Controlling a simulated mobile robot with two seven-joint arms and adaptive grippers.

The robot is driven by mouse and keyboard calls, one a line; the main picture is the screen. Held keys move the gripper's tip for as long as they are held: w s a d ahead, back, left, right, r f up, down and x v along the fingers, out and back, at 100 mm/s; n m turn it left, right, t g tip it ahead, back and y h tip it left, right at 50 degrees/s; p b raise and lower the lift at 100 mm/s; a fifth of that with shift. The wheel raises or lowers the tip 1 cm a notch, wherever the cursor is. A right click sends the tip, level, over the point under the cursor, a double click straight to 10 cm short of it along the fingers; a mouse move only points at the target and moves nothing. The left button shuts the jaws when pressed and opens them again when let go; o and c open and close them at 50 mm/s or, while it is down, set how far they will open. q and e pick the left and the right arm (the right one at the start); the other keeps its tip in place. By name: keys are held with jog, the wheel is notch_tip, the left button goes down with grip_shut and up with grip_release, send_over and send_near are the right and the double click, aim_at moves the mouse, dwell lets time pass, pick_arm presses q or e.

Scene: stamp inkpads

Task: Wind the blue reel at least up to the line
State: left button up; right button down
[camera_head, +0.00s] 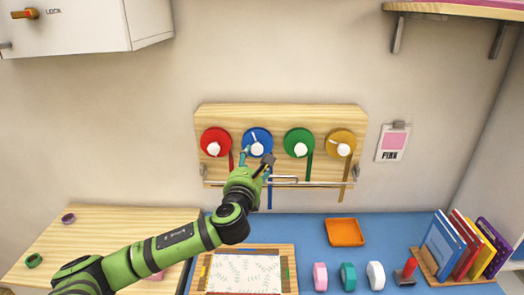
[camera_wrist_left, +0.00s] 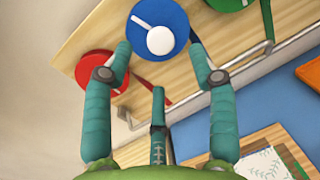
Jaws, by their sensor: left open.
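The blue reel (camera_head: 256,137) is on the wooden wall board, second from the left, with a white knob (camera_head: 257,149) on its face. A blue ribbon (camera_head: 269,199) hangs from behind my gripper to below the board. My left gripper (camera_head: 257,163) is just below the reel, hiding part of the ribbon. In the left wrist view the blue reel (camera_wrist_left: 172,14) and its white knob (camera_wrist_left: 160,41) lie ahead between the two spread fingers (camera_wrist_left: 160,50). The fingers are open and hold nothing; contact with the reel cannot be told. My right gripper is out of view.
Red (camera_head: 214,136), green (camera_head: 299,137) and yellow (camera_head: 341,138) reels share the board. A thin metal rail (camera_head: 318,184) crosses its lower edge. Below are an orange tray (camera_head: 344,232), tape rolls (camera_head: 348,276) and books (camera_head: 444,245). A pink card (camera_head: 393,143) hangs at right.

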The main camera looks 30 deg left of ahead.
aim_at(256, 150)
pick_arm(q)
jog(key=p+x, duration=0.2)
jog(key=x, duration=0.4)
jog(key=shift+w+a, duration=0.25)
jog(key=c, duration=1.2)
